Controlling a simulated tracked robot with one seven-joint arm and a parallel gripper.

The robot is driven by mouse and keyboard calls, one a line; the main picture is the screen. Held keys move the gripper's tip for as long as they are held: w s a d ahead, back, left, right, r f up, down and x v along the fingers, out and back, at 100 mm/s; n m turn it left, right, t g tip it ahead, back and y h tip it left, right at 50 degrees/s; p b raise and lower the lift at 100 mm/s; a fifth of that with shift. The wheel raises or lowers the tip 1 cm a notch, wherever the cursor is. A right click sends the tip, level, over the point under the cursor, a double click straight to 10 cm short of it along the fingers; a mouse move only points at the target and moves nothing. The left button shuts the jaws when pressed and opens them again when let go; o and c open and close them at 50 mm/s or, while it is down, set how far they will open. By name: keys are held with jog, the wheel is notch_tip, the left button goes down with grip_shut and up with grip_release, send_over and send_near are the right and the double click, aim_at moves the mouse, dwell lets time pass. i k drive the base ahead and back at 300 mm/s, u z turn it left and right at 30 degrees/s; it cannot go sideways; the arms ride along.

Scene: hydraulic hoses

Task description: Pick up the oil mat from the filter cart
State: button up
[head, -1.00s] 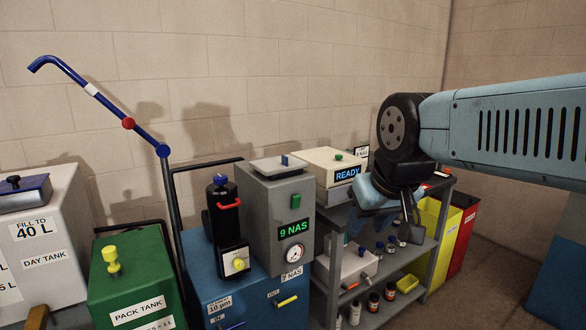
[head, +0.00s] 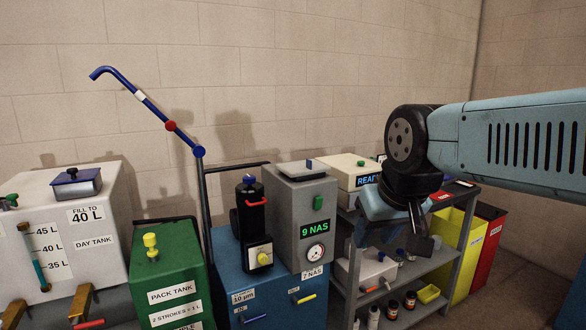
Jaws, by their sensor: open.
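The filter cart (head: 268,292) is a blue box with a dark handle, labelled 10 µm. It carries a black filter housing with a red handle (head: 251,222) and a grey box (head: 287,228) reading 9 NAS. My gripper (head: 396,238) is open, pointing down to the right of the grey box, in front of the shelf unit. I see nothing between its fingers.
A green pack tank (head: 165,282) and a grey day tank (head: 92,232) stand left. A blue tube (head: 150,106) rises behind the cart. The shelf unit (head: 447,262) holds a READY device and bottles. Yellow (head: 458,243) and red bins stand right. Floor at lower right is clear.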

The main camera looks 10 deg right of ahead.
aim_at(308, 167)
jog(key=i, duration=0.85)
jog(key=z, duration=0.05)
